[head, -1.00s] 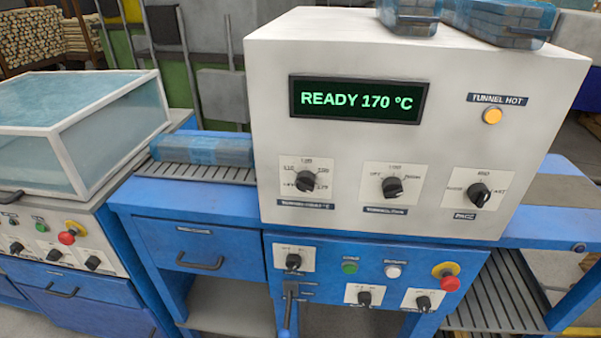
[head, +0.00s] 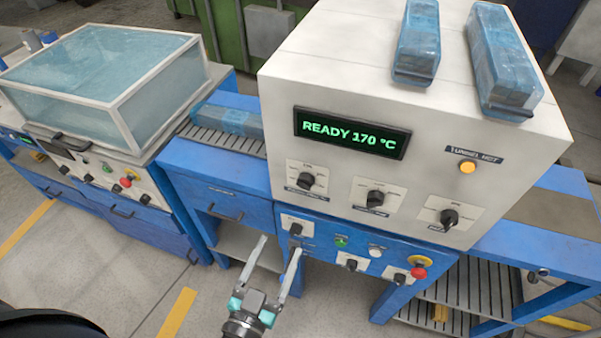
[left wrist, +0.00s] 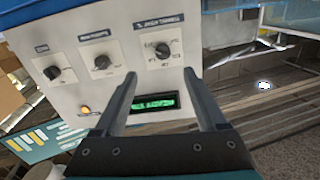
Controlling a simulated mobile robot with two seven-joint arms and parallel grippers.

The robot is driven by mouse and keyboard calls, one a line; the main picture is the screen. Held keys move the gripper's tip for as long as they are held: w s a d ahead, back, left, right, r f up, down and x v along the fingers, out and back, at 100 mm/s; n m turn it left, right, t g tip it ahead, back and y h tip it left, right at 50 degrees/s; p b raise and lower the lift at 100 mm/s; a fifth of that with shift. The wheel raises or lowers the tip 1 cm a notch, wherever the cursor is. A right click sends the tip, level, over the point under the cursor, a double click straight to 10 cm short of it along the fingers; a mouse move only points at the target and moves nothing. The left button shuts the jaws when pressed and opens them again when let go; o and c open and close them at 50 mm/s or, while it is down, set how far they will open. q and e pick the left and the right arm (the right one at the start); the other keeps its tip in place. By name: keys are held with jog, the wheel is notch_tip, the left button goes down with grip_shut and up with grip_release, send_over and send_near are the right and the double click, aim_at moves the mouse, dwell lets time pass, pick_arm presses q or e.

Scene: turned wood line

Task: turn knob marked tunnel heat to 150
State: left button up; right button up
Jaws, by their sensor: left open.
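The white tunnel cabinet (head: 330,130) has a lit display (head: 351,133) reading READY 170 °C. Below it are three black knobs. The leftmost knob (head: 307,181), with a dial of several marks, appears to be the tunnel heat one; its label is too blurred to read surely. It also shows in the left wrist view (left wrist: 163,50), where the panel appears upside down. My left gripper (head: 279,246) is open and empty, below and in front of the panel, apart from the knob. Its fingers show in the left wrist view (left wrist: 160,80). My right gripper is not in view.
Other knobs sit close by: a middle one (head: 375,198) and a right one (head: 449,218). A lower blue panel has small knobs, buttons and a red emergency stop (head: 418,273). Blue-wrapped packs (head: 416,45) lie on the cabinet top. A clear-lidded machine (head: 105,80) stands left.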

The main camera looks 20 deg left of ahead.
aim_at(303, 189)
pick_arm(q)
jog(key=w, duration=1)
jog(key=w+r, duration=0.1)
jog(key=w, duration=0.4)
jog(key=shift+w+d, duration=0.1)
jog(key=shift+d, duration=0.1)
grip_shut()
